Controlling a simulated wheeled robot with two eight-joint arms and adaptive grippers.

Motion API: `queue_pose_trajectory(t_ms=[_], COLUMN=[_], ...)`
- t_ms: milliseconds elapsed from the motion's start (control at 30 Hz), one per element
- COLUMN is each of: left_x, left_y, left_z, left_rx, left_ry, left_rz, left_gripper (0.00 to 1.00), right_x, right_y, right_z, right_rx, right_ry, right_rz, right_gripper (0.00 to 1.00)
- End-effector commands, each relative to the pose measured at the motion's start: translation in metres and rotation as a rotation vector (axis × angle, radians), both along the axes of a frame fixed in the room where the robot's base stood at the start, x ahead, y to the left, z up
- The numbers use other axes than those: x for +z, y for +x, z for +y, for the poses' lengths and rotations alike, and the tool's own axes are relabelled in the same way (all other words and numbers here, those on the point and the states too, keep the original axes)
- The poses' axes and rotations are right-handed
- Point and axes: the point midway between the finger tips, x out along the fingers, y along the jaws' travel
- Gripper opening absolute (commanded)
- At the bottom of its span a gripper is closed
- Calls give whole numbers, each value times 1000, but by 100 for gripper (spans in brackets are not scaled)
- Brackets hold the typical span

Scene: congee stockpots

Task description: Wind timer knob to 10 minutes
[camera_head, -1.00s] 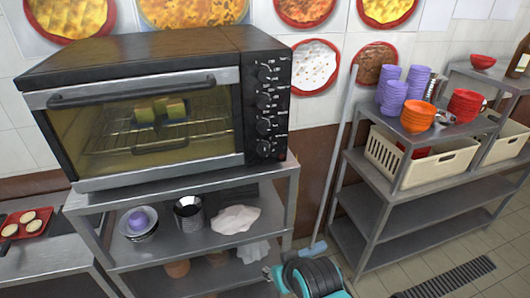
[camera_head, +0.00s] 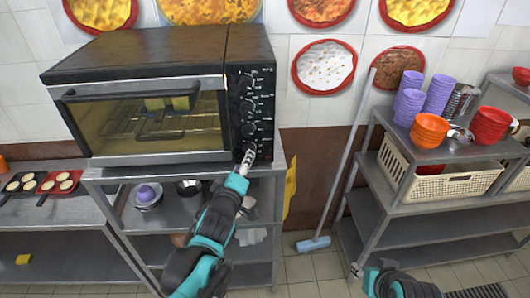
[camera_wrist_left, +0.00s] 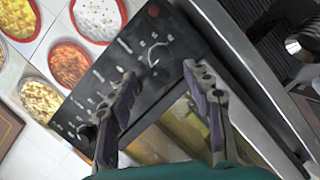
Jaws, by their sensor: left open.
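The oven (camera_head: 150,95) has a black control panel on its right with a column of several knobs. My left gripper (camera_head: 247,158) is at the lowest knob (camera_head: 249,148), just in front of the panel and partly covering it. In the left wrist view my left gripper (camera_wrist_left: 160,70) is open, and the lowest knob (camera_wrist_left: 154,58) shows just beyond and between its fingertips. I cannot tell whether they touch it. Which knob is the timer and its setting are too small to read. My right arm shows at the bottom right; its gripper (camera_head: 357,270) is barely visible.
The oven stands on a metal shelf rack (camera_head: 100,178) holding bowls. A second rack (camera_head: 400,208) at right carries purple cups (camera_head: 410,100), orange bowls (camera_head: 430,130) and a cream basket (camera_head: 450,183).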

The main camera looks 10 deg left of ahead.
Motion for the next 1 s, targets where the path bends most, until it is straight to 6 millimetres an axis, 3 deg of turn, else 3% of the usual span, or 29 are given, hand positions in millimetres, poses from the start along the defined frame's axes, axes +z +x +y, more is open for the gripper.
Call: queue_pose_trajectory(t_ms=[200,400,767,967,1000], left_x=[-10,-14,-15,-15,-15], left_y=[35,57,64,63,63], left_z=[2,3,3,3,3], left_rx=[1,1,0,0,0], left_ry=[0,1,2,2,2], left_rz=[2,2,2,3,3], left_gripper=[50,50,50,0,0], right_x=[-12,-17,-17,-17,-17], right_y=[0,0,0,0,0], right_z=[0,0,0,0,0], right_rx=[0,0,0,0,0], right_ry=[0,0,0,0,0], right_rz=[0,0,0,0,0], right_gripper=[40,40,40,40,40])
